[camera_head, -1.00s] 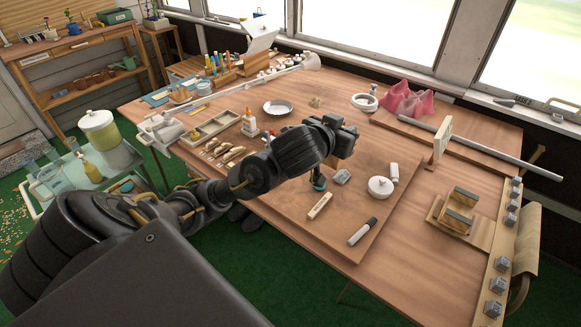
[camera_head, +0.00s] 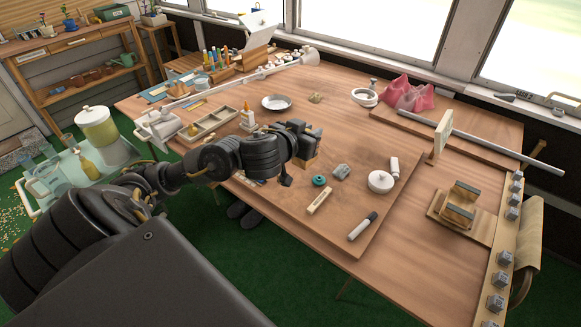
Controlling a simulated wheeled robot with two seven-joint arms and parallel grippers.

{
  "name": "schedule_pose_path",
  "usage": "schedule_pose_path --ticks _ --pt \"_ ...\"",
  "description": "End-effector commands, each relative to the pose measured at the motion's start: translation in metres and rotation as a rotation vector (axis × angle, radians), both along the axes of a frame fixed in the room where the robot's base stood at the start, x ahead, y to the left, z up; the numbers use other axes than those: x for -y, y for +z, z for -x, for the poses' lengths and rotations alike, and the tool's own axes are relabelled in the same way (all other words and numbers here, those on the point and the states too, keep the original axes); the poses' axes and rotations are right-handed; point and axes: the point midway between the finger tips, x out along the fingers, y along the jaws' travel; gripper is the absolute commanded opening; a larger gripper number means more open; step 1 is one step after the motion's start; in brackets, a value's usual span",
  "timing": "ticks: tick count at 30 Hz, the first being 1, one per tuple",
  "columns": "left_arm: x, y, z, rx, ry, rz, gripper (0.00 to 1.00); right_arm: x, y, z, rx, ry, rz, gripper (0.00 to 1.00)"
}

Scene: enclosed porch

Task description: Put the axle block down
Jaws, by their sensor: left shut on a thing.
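My left gripper (camera_head: 304,146) is above the left part of the wooden work board (camera_head: 350,203). It is shut on a small brown wooden block, the axle block (camera_head: 311,158), whose right side shows past the dark jaws. The rest of the block is hidden by the gripper and wrist. I cannot tell whether the block touches the board. My right gripper is not in view.
A teal round piece (camera_head: 319,181), grey lump (camera_head: 341,172), pale wooden bar (camera_head: 320,201), lidded white pot (camera_head: 380,182), white tube (camera_head: 394,168) and marker (camera_head: 362,226) lie on the board. A divided tray (camera_head: 212,124) stands at left.

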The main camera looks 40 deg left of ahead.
Motion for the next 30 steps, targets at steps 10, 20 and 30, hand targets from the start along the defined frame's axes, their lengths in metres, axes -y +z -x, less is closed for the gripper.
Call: schedule_pose_path --ticks 10,20,30 --pt "-0.055 -0.048 0.035 -0.006 0.002 0.001 0.0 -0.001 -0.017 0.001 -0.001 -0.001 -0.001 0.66" --pt "-0.081 -0.064 0.057 0.003 -0.02 0.0 0.0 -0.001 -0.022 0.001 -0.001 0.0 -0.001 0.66" --pt "-0.088 -0.076 0.032 0.007 -0.019 0.003 0.0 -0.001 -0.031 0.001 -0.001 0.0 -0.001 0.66"
